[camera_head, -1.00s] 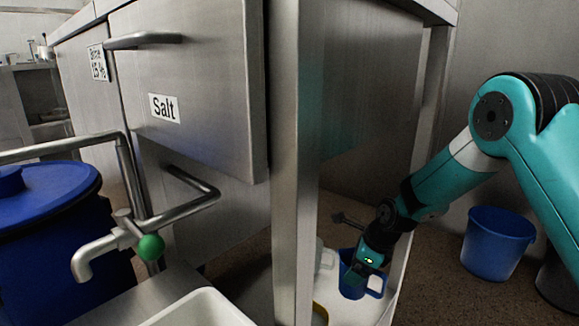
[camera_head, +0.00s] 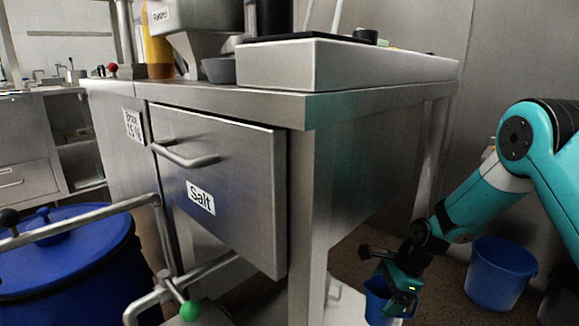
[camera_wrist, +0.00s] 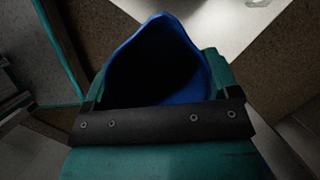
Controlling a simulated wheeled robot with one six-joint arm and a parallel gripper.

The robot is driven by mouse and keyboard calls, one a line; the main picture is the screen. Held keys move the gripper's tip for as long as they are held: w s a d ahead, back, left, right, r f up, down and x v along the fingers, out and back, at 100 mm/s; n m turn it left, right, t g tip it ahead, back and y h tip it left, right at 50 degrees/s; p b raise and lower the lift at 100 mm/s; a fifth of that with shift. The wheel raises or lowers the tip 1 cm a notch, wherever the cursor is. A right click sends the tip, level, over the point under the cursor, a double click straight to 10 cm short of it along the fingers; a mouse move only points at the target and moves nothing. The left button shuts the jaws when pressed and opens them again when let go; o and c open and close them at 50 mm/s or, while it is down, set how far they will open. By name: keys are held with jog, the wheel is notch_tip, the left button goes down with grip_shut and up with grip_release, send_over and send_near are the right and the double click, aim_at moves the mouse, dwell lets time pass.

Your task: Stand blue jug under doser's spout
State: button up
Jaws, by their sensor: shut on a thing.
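My gripper (camera_head: 391,284) is low at the right of the head view, beside the steel table's near leg, and shut on the blue jug (camera_head: 377,306). The jug is partly hidden behind the gripper and cut by the lower frame edge. In the wrist view the jug's open mouth (camera_wrist: 160,62) faces the camera and its inside is dark. Its wall lies against the gripper's dark front bar (camera_wrist: 160,122). On the steel table stands a hopper-like steel device (camera_head: 205,30) with a label, possibly the doser.
A steel table (camera_head: 375,88) with a drawer labelled Salt (camera_head: 225,185) fills the middle. A blue lidded drum (camera_head: 65,265) and a pipe with a green-knobbed tap (camera_head: 190,310) stand at left. A blue bucket (camera_head: 497,275) stands on the floor at right.

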jog(key=s+d+r+n+g+h+p, duration=0.1)
jog(key=s+r+n+p, duration=0.3)
jog(key=r+p, duration=0.6)
jog(key=s+d+r+n+g+h+p, duration=0.1)
jog(key=s+d+r+n+g+p, duration=0.1)
jog(key=s+d+r+n+p, duration=0.2)
jog(key=s+d+r+n+g+h+p, duration=0.2)
jog(key=r+n+p, duration=0.7)
jog(key=r+p, duration=0.9)
jog(key=shift+s+d+p, duration=0.2)
jog(key=shift+s+p, duration=0.8)
jog(key=shift+p, duration=0.45)
